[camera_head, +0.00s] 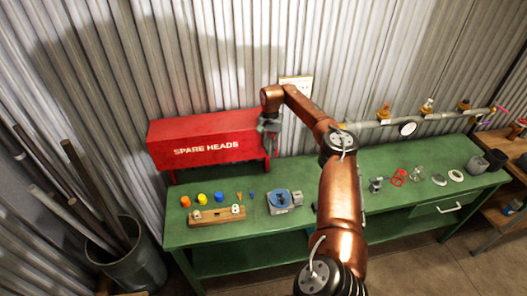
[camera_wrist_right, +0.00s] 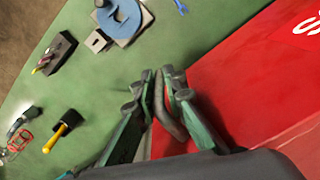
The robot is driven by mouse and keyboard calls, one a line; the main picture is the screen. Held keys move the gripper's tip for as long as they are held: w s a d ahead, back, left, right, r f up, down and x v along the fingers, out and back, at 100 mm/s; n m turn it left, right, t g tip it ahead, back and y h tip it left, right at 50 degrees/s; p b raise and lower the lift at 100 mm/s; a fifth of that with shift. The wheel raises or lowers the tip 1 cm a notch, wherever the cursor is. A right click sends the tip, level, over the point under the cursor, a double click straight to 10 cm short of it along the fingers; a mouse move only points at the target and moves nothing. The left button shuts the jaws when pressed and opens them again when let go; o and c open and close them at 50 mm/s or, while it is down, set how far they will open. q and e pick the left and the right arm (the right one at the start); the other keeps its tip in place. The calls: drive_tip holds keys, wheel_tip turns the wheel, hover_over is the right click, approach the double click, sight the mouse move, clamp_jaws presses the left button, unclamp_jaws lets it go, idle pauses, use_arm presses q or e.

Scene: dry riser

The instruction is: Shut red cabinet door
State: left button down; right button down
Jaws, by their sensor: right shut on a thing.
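The red cabinet (camera_head: 185,130) stands at the back left of the green workbench against the corrugated wall. Its front door (camera_head: 207,150), lettered SPARE HEADS, also shows in the right wrist view (camera_wrist_right: 265,75). The door lies about flush with the cabinet front; I cannot tell whether a small gap is left. My right gripper (camera_head: 269,127) is at the door's right end. In the wrist view, my right gripper (camera_wrist_right: 164,82) is shut on a curved grey-brown handle (camera_wrist_right: 166,118) at the door's edge. My left gripper is not in view.
A pipe with valves and a gauge (camera_head: 407,128) runs behind. A bin of pipes (camera_head: 135,265) stands at left.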

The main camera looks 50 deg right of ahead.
drive_tip(key=shift+w+d+r, duration=0.2)
drive_tip(key=shift+d+r, duration=0.2)
drive_tip(key=shift+d, duration=0.05)
drive_tip(key=c, duration=2.3)
unclamp_jaws()
drive_tip(key=shift+d, duration=0.1)
drive_tip(key=shift+c, duration=0.2)
drive_tip(key=shift+o, duration=0.8)
drive_tip(key=shift+w+d+f, duration=0.1)
drive_tip(key=shift+w+f, duration=0.05)
drive_tip(key=shift+f, duration=0.1)
drive_tip(key=shift+o, duration=0.7)
drive_tip(key=shift+f, duration=0.1)
drive_tip(key=shift+a, duration=0.2)
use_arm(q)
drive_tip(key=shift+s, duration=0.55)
use_arm(e)
wheel_tip(320, 180, up, 12)
drive_tip(key=shift+r, duration=0.1)
